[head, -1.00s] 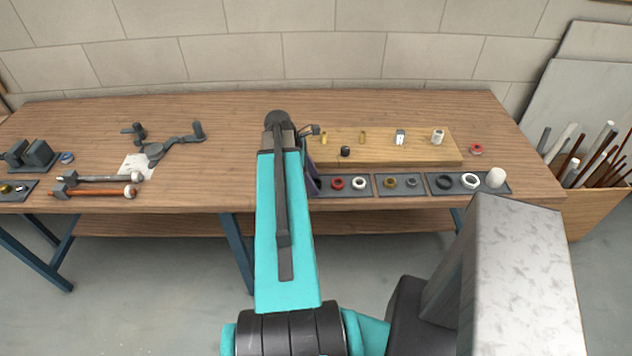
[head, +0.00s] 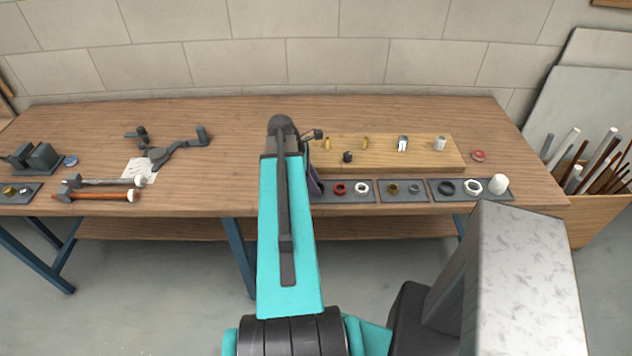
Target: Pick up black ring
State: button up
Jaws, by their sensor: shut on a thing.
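A black ring (head: 446,187) lies flat in the right-hand grey tray in the head view, to the right of my arm and apart from it. A small black piece (head: 347,156) sits on the wooden board; its exact shape is too small to tell. My arm reaches over the front edge of the bench, left of the trays. My gripper's fingers are hidden behind the arm's end, so what they hold does not show.
Grey trays along the bench front hold a red ring (head: 340,188), white rings and a white cap (head: 498,184). The wooden board (head: 430,163) carries brass and metal fittings. A red-and-white roll (head: 479,156) lies right. The bench's back is clear.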

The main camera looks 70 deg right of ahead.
jog(key=shift+r+p, duration=1.3)
jog(key=shift+r, duration=0.45)
jog(key=a, duration=0.2)
jog(key=w+a, duration=0.1)
jog(key=a, duration=0.2)
jog(key=a+p, duration=0.1)
jog(key=a, duration=0.2)
jog(key=shift+w+r, duration=0.25)
jog(key=shift+w, duration=0.15)
jog(key=shift+s+d, duration=0.1)
jog(key=shift+d, duration=0.05)
